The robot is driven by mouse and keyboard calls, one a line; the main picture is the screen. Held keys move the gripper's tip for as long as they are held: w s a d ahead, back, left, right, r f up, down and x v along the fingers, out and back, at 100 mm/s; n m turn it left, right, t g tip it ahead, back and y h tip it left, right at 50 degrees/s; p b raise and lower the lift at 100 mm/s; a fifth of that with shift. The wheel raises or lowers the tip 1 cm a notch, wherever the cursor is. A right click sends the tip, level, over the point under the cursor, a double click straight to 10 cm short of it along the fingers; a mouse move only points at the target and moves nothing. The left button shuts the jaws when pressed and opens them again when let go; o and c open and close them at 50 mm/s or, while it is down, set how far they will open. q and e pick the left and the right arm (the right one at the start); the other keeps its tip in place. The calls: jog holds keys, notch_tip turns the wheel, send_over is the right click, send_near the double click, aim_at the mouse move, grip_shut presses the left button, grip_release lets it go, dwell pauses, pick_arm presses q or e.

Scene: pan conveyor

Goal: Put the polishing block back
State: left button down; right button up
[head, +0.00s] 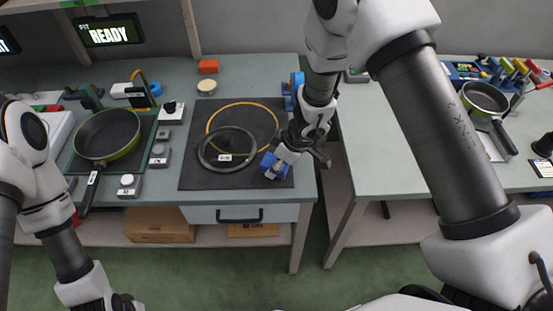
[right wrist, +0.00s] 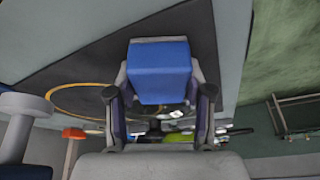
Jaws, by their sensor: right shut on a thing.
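The polishing block, a blue block (head: 269,161), is between the fingers of my right gripper (head: 277,165), over the right front part of the dark mat (head: 200,172). In the right wrist view the block (right wrist: 158,68) fills the gap between both fingers (right wrist: 160,98), with dark mat behind it. My right gripper is shut on it. I cannot tell whether the block touches the mat. Of my left gripper (head: 122,302) only a dark part shows at the bottom left edge; its fingers are out of view.
A dark ring (head: 205,158) with a tag and a yellow ring (head: 244,104) lie on the mat. A blue item (head: 297,84) stands behind my right arm, partly hidden. A pan (head: 107,136) is on the left, another pan (head: 485,98) on the right table. A gap separates the tables.

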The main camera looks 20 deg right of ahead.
jog(key=shift+w, duration=0.15)
jog(key=shift+d+f+b, duration=0.1)
jog(key=shift+d+b, duration=0.05)
jog(key=shift+b, duration=0.25)
jog(key=o, duration=1.4)
jog(key=shift+o, duration=0.2)
jog(key=p+v, duration=0.2)
jog(key=v, duration=1)
jog(key=s+d+f+m+g+h, duration=0.2)
jog(key=s+d+f+m, duration=0.15)
jog(key=s+f, duration=0.45)
jog(key=s+d+f+m+g+h, duration=0.1)
jog(key=s+d+f+m+h, duration=0.15)
jog(key=s+d+f, duration=0.4)
jog(key=s+a+f+m, duration=0.4)
jog(key=s+f, duration=0.2)
jog(key=s, duration=0.4)
jog(key=shift+f+m+y, duration=0.25)
jog(key=shift+m+y, duration=0.05)
jog(key=shift+y, duration=0.15)
